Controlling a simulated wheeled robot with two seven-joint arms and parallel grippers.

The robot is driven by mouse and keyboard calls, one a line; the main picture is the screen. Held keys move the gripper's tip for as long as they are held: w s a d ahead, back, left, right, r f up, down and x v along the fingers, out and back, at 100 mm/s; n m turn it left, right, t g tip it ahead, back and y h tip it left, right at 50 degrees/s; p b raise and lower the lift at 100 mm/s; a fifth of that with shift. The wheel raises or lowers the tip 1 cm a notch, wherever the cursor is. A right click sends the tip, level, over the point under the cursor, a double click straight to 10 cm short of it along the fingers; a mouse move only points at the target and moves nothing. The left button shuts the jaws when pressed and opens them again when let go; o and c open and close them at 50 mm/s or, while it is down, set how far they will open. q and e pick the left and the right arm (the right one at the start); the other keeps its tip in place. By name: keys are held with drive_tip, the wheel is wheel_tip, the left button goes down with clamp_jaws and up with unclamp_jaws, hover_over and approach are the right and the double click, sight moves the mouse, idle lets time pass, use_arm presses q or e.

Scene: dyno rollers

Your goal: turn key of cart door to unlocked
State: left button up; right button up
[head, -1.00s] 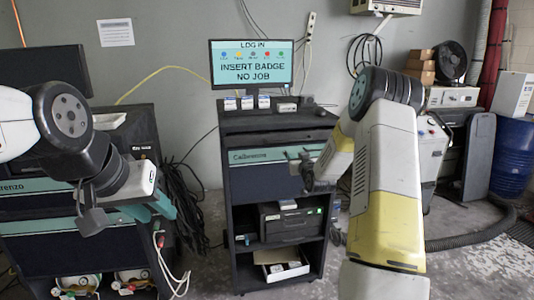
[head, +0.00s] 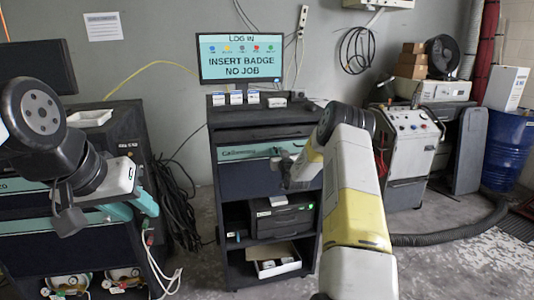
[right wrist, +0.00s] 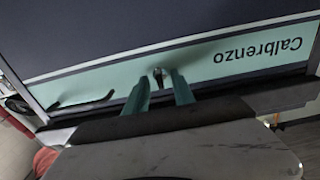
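The cart (head: 222,190) stands in the middle of the head view, with a teal stripe (head: 237,153) across its dark front. My right gripper (head: 283,170) is at the right part of this stripe; its fingertips are hard to make out there. In the right wrist view, the stripe with the upside-down "Calbrenzo" lettering lies ahead, and a small metal key (right wrist: 158,73) shows on it. The teal fingers of my right gripper (right wrist: 160,92) stand apart on either side of the key, with visible gaps. My left gripper (head: 132,209) is at the left, its teal fingers apart and empty, away from the cart.
A monitor (head: 240,58) reading "INSERT BADGE NO JOB" and small boxes stand on the cart. A dark handle (right wrist: 82,103) shows on the stripe. Another cart (head: 85,245) stands at left, a grey machine (head: 410,140) and a blue barrel (head: 508,150) at right.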

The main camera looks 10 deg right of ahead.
clamp_jaws()
drive_tip(key=shift+m, duration=0.3)
drive_tip(key=m, duration=1.7)
drive_tip(key=shift+d+f, duration=0.1)
drive_tip(key=shift+f, duration=0.15)
drive_tip(key=shift+m, duration=0.3)
idle(0.4)
unclamp_jaws()
